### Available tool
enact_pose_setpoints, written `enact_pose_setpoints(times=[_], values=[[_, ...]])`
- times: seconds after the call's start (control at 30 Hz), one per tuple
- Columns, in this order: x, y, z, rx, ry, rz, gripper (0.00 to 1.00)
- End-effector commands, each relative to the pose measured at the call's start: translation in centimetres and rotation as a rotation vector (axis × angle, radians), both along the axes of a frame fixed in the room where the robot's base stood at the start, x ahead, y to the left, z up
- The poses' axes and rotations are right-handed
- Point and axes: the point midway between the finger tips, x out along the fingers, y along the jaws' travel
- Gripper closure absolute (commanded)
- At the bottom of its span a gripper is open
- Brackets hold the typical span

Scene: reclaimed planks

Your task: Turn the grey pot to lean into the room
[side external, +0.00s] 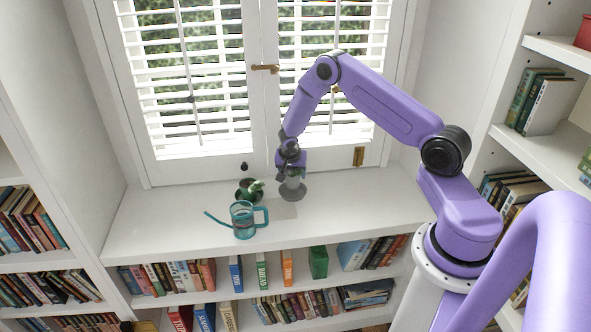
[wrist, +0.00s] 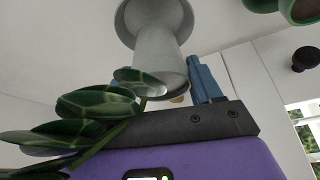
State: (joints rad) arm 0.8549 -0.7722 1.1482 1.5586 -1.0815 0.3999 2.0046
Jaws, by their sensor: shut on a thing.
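The grey pot (side external: 292,187) stands on the white window ledge below the shutters, under my gripper (side external: 291,165). In the wrist view the grey pot (wrist: 160,50) is waisted, with a wide flared end away from my gripper. Dark green leaves (wrist: 95,105) spread across my gripper's dark front to the left. Which way the plant leans is hard to tell in the side view, where my gripper covers it.
A green pot with a plant (side external: 249,189) stands just left of the grey pot. A teal watering can (side external: 243,220) stands in front, its spout pointing left. The ledge (side external: 365,210) is clear to the right. Shuttered windows rise behind.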

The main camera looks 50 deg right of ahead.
Motion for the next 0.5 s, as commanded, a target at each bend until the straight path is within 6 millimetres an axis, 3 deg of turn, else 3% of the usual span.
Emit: enact_pose_setpoints(times=[0.5], values=[[0.1,0.0,-2.3,-0.001,0.0,0.0,0.85]])
